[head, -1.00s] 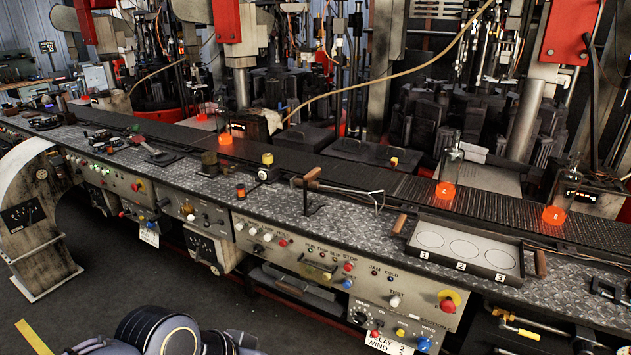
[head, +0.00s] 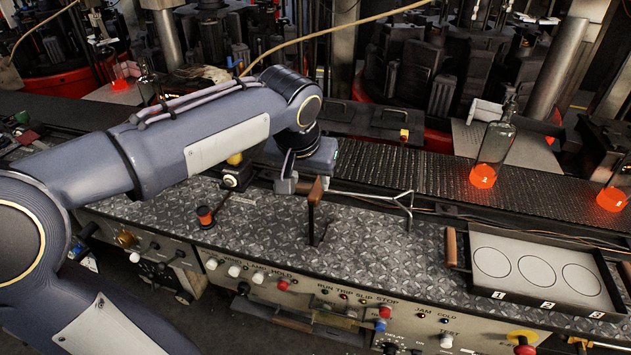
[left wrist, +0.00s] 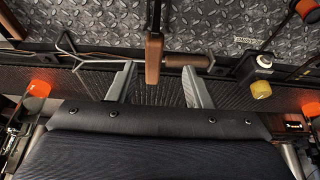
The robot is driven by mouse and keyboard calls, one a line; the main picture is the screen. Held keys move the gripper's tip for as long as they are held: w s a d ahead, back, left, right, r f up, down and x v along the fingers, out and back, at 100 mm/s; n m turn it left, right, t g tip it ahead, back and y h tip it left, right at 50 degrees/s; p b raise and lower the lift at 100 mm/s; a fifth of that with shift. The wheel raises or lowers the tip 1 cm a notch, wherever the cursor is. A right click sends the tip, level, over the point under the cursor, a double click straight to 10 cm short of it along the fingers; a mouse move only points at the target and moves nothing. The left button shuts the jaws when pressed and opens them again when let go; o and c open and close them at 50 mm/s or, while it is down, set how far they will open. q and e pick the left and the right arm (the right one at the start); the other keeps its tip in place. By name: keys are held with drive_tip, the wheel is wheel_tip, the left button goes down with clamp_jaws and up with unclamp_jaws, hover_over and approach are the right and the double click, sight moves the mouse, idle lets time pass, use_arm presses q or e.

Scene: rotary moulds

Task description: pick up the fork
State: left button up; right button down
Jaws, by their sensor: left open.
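The fork is a thin metal rod with a two-pronged end (head: 365,195), lying over the front ledge. In the left wrist view its wooden handle (left wrist: 187,60) points right and its prongs left. A post with a wooden upper part (head: 317,190) stands at the rod, and that wooden part also shows in the left wrist view (left wrist: 154,58). My left gripper (head: 290,184) is open at the handle end and covers the handle in the head view. In the left wrist view its two fingers (left wrist: 158,70) are apart, close to the rod and post. My right gripper is out of view.
A tray (head: 461,285) with three numbered circles lies to the right. A glowing bottle (head: 490,160) stands on the dark conveyor (head: 440,175) behind. A yellow-knobbed fitting (left wrist: 260,90) sits near the handle side. A small spool (head: 206,215) stands left on the ledge.

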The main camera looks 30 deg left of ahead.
sight(316, 189)
use_arm(q)
drive_tip(key=shift+x, duration=0.8)
drive_tip(key=x, duration=0.5)
drive_tip(key=shift+w+d+f, duration=0.25)
drive_tip(key=shift+w+d, duration=0.05)
drive_tip(key=shift+w, duration=0.05)
clamp_jaws()
